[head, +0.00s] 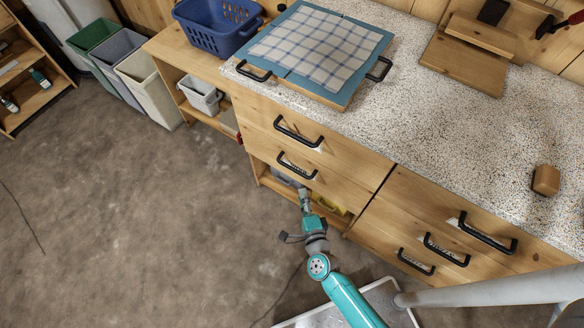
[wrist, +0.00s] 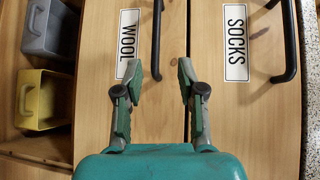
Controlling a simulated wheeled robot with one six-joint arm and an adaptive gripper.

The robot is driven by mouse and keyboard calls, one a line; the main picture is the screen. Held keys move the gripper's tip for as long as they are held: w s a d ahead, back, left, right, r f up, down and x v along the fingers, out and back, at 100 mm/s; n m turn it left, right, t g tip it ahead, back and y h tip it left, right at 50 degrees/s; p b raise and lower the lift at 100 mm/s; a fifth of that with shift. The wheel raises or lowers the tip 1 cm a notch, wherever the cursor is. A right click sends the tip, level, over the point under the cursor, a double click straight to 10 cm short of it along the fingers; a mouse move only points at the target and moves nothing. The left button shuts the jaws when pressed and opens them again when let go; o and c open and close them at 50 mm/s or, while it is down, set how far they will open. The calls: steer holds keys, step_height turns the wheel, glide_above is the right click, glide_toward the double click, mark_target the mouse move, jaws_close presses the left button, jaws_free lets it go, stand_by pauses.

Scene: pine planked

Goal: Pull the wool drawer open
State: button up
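The wool drawer (head: 330,190) is the lower of two stacked pine drawers in the left cabinet, its front flush and shut. Its black bar handle (head: 297,166) shows in the head view. In the wrist view the drawer front (wrist: 100,110) has a white WOOL label (wrist: 129,43), and the handle (wrist: 157,40) runs down from the top edge. My gripper (wrist: 159,72) is open and empty, with the handle's near end between its fingertips in the picture. I cannot tell the remaining distance. In the head view my gripper (head: 304,192) is just below the handle.
The SOCKS drawer (wrist: 245,110), with its own handle (wrist: 290,45), is directly above. Below are an open shelf with a grey bin (wrist: 50,28) and a yellow bin (wrist: 43,100). More drawers (head: 430,225) stand to the right. The floor (head: 130,220) at left is clear.

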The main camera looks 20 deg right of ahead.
mark_target(292, 168)
steer(key=shift+m, duration=0.6)
steer(key=w, duration=0.4)
steer(key=w+f, duration=0.1)
steer(key=w, duration=0.3)
steer(key=w+d+f, duration=0.1)
steer(key=w, duration=0.4)
steer(key=shift+d+f, duration=0.1)
steer(key=shift+f, duration=0.05)
jaws_close()
